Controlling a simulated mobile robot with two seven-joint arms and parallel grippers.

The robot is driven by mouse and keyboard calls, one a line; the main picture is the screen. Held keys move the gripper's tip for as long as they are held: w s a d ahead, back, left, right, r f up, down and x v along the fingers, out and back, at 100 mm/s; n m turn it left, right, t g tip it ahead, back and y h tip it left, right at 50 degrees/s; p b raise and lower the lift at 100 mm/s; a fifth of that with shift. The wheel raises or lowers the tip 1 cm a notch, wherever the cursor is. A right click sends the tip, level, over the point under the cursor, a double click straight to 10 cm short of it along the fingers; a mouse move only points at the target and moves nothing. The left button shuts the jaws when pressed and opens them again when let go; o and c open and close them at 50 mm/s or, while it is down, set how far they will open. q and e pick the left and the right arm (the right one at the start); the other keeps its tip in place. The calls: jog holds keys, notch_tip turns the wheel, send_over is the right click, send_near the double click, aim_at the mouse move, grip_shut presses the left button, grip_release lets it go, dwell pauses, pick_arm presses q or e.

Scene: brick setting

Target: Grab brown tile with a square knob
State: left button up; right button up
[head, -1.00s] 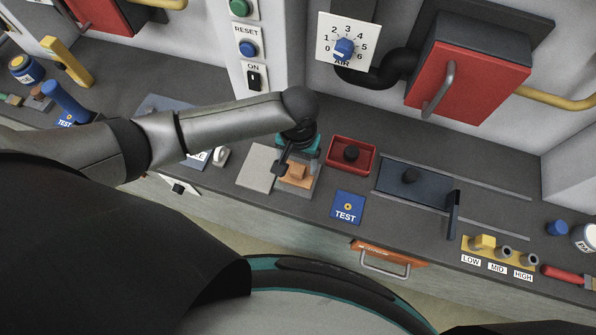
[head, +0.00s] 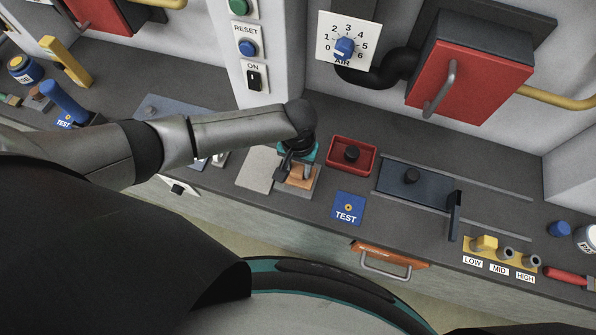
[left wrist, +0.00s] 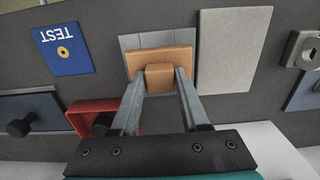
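The brown tile (head: 302,183) lies flat on a grey recessed plate on the counter, in the middle of the head view. In the left wrist view the tile (left wrist: 180,58) shows near the top centre, with its square knob (left wrist: 159,77) on its near part. My left gripper (head: 297,170) is down over the tile. In the left wrist view its two fingers (left wrist: 161,78) stand apart, one on each side of the knob, with very little gap. I see no clear grip on it. My right gripper is in neither view.
A light grey plate (head: 257,170) lies left of the tile. A red tray with a dark knob (head: 352,154) stands right of it, and a blue TEST plate (head: 348,207) lies nearer the front edge. A dark sliding plate (head: 425,187) is farther right.

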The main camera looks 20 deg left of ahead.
pick_arm(q)
grip_shut()
dwell(0.4)
